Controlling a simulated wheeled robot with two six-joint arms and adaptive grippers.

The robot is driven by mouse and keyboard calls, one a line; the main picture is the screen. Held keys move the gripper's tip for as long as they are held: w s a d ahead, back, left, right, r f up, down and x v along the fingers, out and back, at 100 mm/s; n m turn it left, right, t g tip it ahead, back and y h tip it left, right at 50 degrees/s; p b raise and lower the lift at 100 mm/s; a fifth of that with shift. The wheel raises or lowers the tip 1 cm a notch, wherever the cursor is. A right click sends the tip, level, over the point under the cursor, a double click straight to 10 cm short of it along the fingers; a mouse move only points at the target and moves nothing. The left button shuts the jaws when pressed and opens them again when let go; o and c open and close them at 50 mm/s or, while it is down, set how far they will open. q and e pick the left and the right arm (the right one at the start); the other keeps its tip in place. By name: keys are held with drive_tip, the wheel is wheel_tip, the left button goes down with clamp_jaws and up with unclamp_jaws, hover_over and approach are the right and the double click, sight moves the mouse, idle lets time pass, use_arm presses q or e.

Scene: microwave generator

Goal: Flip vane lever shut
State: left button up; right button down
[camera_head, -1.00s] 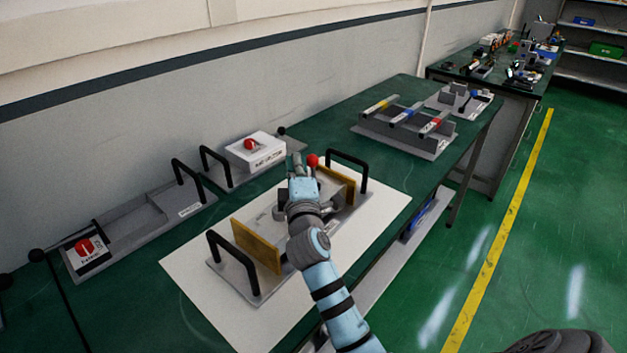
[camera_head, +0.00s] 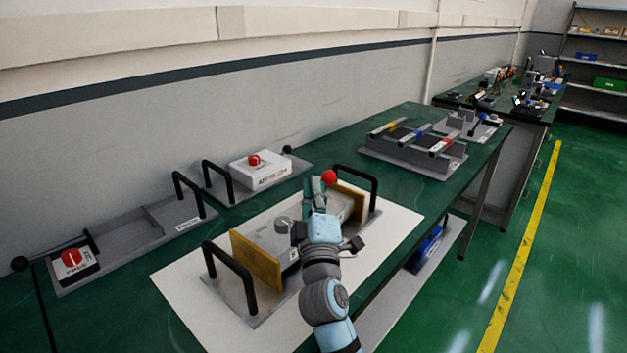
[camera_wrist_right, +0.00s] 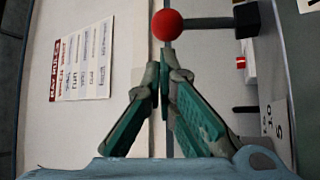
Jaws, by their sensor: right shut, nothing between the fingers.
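The lever's red ball knob (camera_head: 329,177) stands above the far end of the grey unit (camera_head: 270,245) between two ochre plates. In the right wrist view the red ball (camera_wrist_right: 167,24) sits on a grey rod that runs right to a dark block (camera_wrist_right: 246,20). My right gripper (camera_head: 319,187) is just below and left of the ball in the head view. In the right wrist view its green fingers (camera_wrist_right: 163,72) are shut and empty, a little short of the ball. I cannot tell whether they touch the lever. My left gripper is not in view.
Black handles (camera_head: 232,275) and (camera_head: 358,187) stand at both ends of the unit, which sits on a white sheet (camera_head: 180,280). Other fixtures with red knobs (camera_head: 253,160) stand behind it along the wall. A rack with coloured bars (camera_head: 415,150) is farther right.

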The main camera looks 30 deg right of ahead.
drive_tip(key=v, duration=0.5)
idle(0.4)
